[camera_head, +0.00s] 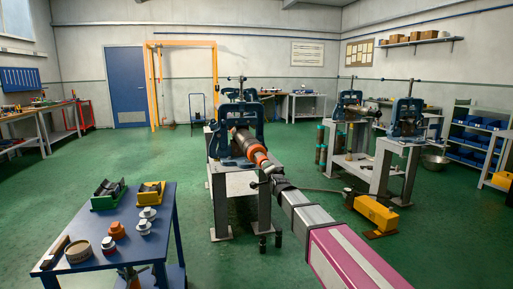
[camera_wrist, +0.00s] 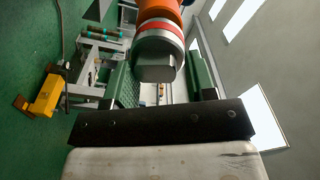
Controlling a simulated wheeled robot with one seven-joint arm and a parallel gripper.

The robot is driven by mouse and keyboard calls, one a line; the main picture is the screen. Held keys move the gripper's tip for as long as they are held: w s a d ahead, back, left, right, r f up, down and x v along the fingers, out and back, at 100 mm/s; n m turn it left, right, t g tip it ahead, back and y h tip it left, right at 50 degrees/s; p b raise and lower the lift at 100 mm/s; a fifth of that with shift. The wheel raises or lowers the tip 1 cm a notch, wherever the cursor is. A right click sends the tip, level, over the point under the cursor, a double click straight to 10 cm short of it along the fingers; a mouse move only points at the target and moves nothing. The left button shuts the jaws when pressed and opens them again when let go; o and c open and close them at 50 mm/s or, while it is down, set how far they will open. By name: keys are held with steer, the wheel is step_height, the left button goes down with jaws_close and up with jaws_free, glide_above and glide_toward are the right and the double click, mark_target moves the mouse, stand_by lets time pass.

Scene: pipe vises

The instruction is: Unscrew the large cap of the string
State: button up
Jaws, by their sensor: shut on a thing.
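The string is a steel pipe with an orange end section (camera_head: 245,140), lying in the blue pipe vise (camera_head: 220,142) and pointing toward me. On its near end is the cap, grey with a red band and a flat-sided end, in the wrist view (camera_wrist: 158,52). In the head view the cap (camera_head: 263,162) is small and partly covered by my gripper (camera_head: 268,171). In the wrist view, my gripper's two green fingers (camera_wrist: 162,72) stand on either side of the cap's flat-sided end, shut on it. The cap sits against the orange section; I cannot see any thread.
A yellow pump unit (camera_head: 376,213) with a hose stands right of my arm. More vises stand behind it. The left floor is clear.

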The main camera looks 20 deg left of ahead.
steer(key=shift+f+n, duration=0.2)
steer(key=shift+n, duration=0.7)
jaws_close()
steer(key=shift+a+n, duration=0.1)
steer(key=shift+n, duration=0.7)
steer(key=n+y, duration=0.1)
steer(key=n, duration=1.4)
steer(key=shift+g, duration=0.3)
steer(key=n, duration=0.9)
steer(key=shift+s+n, duration=0.1)
steer(key=shift+n, duration=0.3)
